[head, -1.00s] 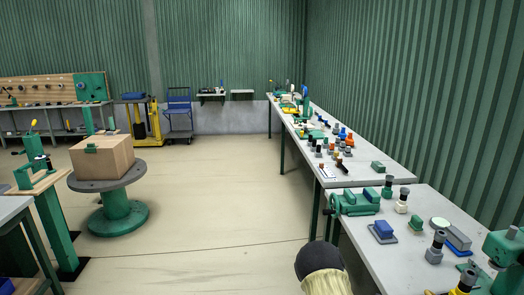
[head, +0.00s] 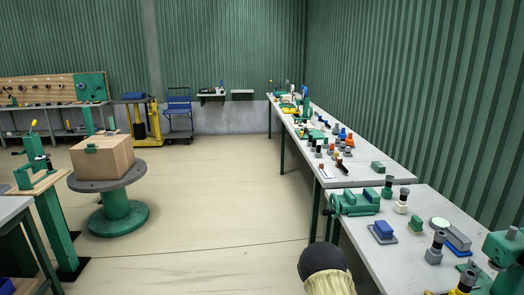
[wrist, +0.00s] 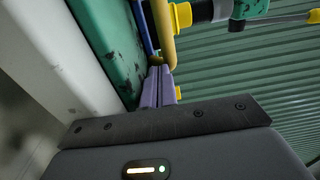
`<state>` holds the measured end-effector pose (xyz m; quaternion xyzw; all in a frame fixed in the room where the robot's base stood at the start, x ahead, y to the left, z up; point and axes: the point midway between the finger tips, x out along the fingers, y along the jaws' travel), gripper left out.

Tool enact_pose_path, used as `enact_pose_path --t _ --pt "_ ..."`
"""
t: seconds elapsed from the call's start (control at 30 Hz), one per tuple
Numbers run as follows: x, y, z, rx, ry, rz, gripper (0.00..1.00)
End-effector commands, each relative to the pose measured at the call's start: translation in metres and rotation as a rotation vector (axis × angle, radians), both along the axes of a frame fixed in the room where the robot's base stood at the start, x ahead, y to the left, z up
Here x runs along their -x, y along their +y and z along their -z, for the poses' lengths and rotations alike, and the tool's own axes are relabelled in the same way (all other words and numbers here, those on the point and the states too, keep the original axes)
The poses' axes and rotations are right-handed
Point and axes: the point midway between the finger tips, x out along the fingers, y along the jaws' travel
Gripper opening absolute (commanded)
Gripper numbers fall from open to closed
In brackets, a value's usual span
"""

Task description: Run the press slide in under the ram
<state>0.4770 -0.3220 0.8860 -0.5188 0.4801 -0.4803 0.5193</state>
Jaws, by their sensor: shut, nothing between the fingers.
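My gripper (wrist: 159,82) shows in the wrist view with its two purple fingers together and nothing between them. Their tips are right by the lower end of a yellow bar (wrist: 163,30); I cannot tell if they touch it. A scuffed green part (wrist: 108,38) lies just left of the fingers. I cannot make out the slide or ram for certain. My gripper is out of the head view.
The near grey bench (head: 385,262) carries a green vise (head: 352,203), a blue block on a grey plate (head: 383,231) and several small parts. A corrugated green wall (head: 440,100) stands behind it. Open floor (head: 220,200) lies to the left, with a carton (head: 103,160) on a reel.

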Motion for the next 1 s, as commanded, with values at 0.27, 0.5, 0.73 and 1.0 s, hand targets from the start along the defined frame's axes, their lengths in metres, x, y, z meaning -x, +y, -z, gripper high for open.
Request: enact_pose_path --t 0.27,0.5,0.73,1.0 --pt "0.000 0.000 0.000 0.000 0.000 0.000 0.00" --pt "0.000 0.009 -0.001 0.000 0.001 -0.003 0.00" --pt "0.001 0.024 -0.001 0.001 0.002 -0.003 0.00" --pt "0.003 0.041 -0.001 0.001 0.001 -0.002 0.00"
